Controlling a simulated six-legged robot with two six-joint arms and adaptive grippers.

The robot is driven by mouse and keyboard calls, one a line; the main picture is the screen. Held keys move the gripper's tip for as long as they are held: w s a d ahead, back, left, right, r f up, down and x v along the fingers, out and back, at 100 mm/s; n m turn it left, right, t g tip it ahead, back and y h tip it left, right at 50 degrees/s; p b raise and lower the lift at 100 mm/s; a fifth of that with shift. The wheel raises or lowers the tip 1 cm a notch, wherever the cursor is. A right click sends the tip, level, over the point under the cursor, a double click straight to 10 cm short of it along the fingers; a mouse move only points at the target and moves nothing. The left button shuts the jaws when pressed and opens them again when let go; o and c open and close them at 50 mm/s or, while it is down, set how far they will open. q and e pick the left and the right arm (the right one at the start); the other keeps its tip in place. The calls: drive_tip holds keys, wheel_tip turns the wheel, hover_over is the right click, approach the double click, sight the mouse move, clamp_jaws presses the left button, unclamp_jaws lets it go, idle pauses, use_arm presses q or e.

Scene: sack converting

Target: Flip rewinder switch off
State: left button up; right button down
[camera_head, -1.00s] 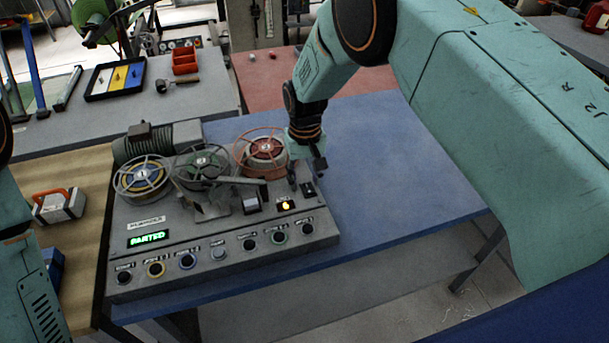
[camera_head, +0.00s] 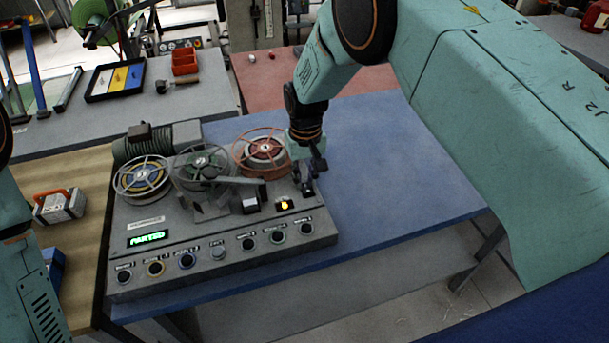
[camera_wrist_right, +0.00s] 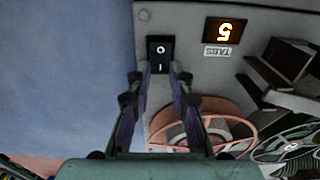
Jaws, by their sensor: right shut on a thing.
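The rewinder (camera_head: 215,235) is a grey machine on the blue table, with reels on top and a row of round knobs along its front. Its switch (camera_wrist_right: 159,52) is a small black rocker with white marks, near one edge of the panel. My right gripper (camera_head: 307,182) is down at the right side of the rewinder and largely hides the switch in the head view. In the right wrist view its two fingertips (camera_wrist_right: 161,74) stand on either side of the switch's near end, shut on it. My left arm shows at the left edge, but its gripper is out of view.
A green lit display (camera_head: 149,238) reads PARTED. A small amber display (camera_wrist_right: 224,32) labelled TABS sits beside the switch. The orange reel (camera_head: 264,150) is close to my right gripper. The blue table (camera_head: 400,165) right of the rewinder is clear.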

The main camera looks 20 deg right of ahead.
drive_tip(key=shift+s+r+t+p, duration=0.2)
drive_tip(key=shift+s+t+p, duration=0.2)
drive_tip(key=shift+p, duration=0.15)
drive_tip(key=shift+s+f+t+p, duration=0.1)
drive_tip(key=shift+t+p, duration=0.7)
drive_tip(key=shift+t, duration=0.1)
drive_tip(key=c, duration=1.2)
unclamp_jaws()
drive_tip(key=shift+r, duration=0.2)
drive_tip(key=v, duration=1.1)
drive_tip(key=shift+s+r, duration=0.2)
drive_tip(key=shift+r, duration=0.15)
